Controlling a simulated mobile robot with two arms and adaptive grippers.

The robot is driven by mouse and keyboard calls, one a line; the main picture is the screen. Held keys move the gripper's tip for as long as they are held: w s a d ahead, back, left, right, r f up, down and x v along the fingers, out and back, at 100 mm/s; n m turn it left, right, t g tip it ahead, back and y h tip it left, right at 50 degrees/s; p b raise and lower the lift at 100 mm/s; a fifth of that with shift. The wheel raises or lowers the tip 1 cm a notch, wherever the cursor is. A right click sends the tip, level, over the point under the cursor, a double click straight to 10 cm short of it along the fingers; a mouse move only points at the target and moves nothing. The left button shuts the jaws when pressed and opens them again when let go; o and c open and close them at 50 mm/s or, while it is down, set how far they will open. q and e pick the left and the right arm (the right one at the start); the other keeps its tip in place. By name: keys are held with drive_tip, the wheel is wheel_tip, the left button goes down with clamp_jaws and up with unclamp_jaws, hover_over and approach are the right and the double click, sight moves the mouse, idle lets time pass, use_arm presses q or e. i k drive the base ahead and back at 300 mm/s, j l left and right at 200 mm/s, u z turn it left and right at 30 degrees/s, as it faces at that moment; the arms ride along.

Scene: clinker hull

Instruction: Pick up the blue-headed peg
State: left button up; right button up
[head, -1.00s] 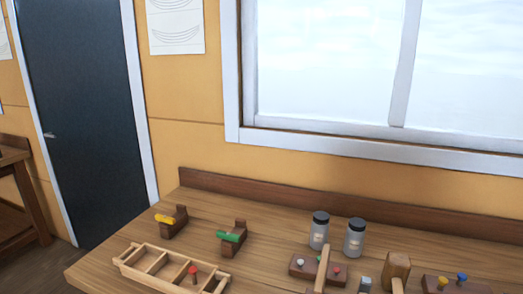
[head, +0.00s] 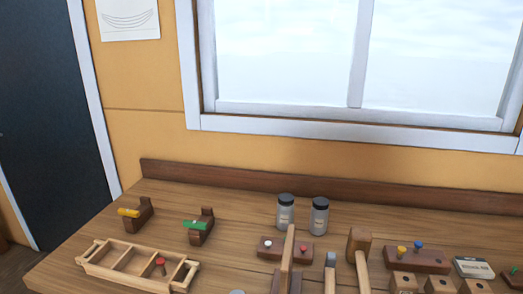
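The blue-headed peg (head: 419,246) stands upright in a dark wooden block (head: 432,262) at the right of the workbench. Neither of my grippers shows in the head view.
A mallet (head: 359,245) and another tool with a grey head (head: 330,260) stand left of the peg block. Two jars (head: 319,217) and a divided tray (head: 107,261) are further left.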

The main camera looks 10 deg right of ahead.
sight(418, 244)
drive_tip(key=z, duration=1.4)
drive_tip(key=i+l+u, duration=0.35)
drive_tip(key=i+l, duration=0.25)
drive_tip(key=l, duration=0.25)
